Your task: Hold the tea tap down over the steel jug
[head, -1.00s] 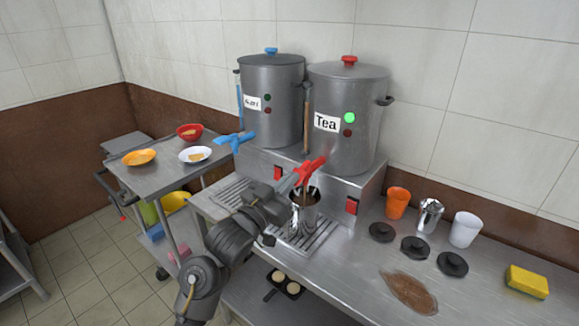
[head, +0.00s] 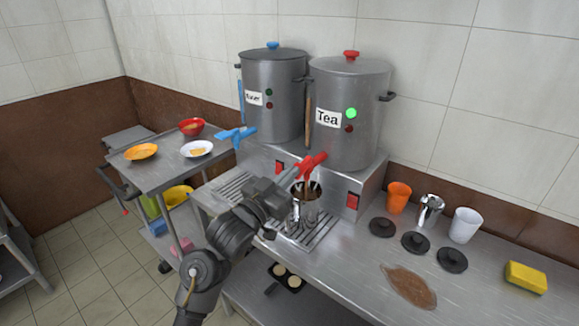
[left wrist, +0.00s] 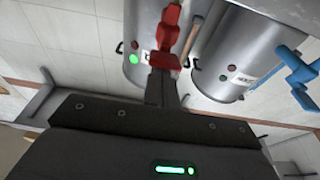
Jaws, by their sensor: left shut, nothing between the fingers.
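The red tea tap (head: 311,162) sticks out from the front of the urn labelled Tea (head: 345,95). The steel jug (head: 307,213) stands upright on the drip grate below it. A brown streak shows between the tap and the jug's mouth; I cannot tell how full the jug is. My left gripper (head: 289,180) is shut and empty, with its tips close against the tap from the left. In the left wrist view the shut fingers (left wrist: 160,82) overlap the lower part of the red tap (left wrist: 170,35); the exact contact is hidden. My right gripper is not in view.
A second urn (head: 272,100) with a blue tap (head: 236,136) stands to the left. On the counter at right are an orange cup (head: 398,197), a metal creamer (head: 430,210), a white cup (head: 464,225), black lids, a brown spill (head: 408,287) and a yellow sponge (head: 526,277).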

